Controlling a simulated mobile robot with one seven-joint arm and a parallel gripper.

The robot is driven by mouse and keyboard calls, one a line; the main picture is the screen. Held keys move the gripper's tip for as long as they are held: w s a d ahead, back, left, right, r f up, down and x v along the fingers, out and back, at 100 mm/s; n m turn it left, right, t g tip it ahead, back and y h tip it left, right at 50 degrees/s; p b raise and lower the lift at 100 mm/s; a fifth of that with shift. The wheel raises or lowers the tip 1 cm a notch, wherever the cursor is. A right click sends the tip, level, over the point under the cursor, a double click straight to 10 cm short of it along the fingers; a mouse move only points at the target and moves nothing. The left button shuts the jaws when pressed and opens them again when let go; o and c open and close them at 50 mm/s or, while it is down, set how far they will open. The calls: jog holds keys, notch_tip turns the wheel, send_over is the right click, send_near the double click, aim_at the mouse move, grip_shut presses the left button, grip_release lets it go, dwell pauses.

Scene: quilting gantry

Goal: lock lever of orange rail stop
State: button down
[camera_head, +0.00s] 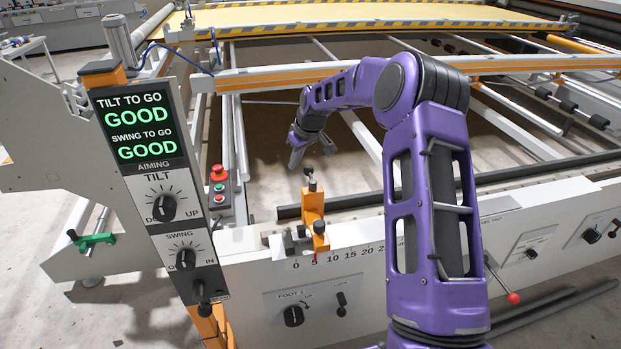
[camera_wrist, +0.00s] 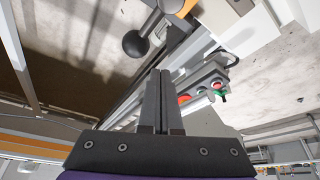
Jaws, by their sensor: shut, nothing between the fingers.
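The orange rail stop (camera_head: 313,205) sits on the white front rail (camera_head: 350,232), near the low end of its number scale. Its lever stands up from the top and ends in a dark knob (camera_head: 309,170). My gripper (camera_head: 295,162) is shut and empty, just left of the knob and apart from it. In the wrist view the shut fingers (camera_wrist: 160,74) point up the picture. There the black ball knob (camera_wrist: 135,43) on its rod lies ahead and to the left of the fingertips, and part of the orange stop (camera_wrist: 181,6) shows at the top edge.
A panel (camera_head: 160,165) at left reads GOOD for tilt and swing. A button box (camera_head: 218,192) with a red button stands behind the rail. A dark bar (camera_head: 350,199) runs right from the stop. An orange-edged beam (camera_head: 275,78) crosses behind my arm.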

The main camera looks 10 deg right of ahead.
notch_tip(320, 180, down, 2)
jog(key=shift+b, duration=0.5)
jog(key=shift+d, duration=0.2)
jog(key=shift+w+d, duration=0.3)
jog(key=shift+d, duration=0.3)
jog(key=shift+d+p, duration=0.15)
jog(key=shift+p, duration=0.15)
